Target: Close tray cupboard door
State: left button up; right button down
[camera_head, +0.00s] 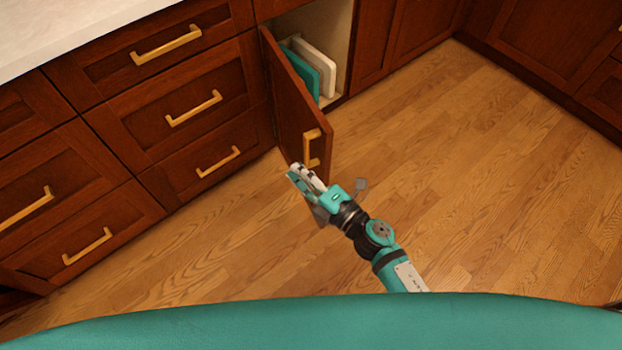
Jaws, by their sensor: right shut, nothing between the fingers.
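The tray cupboard door (290,100) is a dark reddish-brown wooden door, hinged on its left and standing well open into the room. My right gripper (299,173) is shut and empty, by the lower free end of the door, just below the handle in the picture. I cannot tell whether it touches the door. My left gripper is not in view.
A teal tray (310,68) and a white tray (318,55) stand on edge inside the cupboard. Drawers with brass handles (194,108) line the left under a pale countertop (60,25). More cabinets (560,45) stand at the right. The wooden floor (470,170) is clear.

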jog(key=x, duration=0.6)
jog(key=shift+w+d, duration=0.25)
jog(key=shift+d, duration=0.8)
jog(key=shift+w+d, duration=0.2)
jog(key=shift+d, duration=0.9)
jog(key=shift+d, duration=0.15)
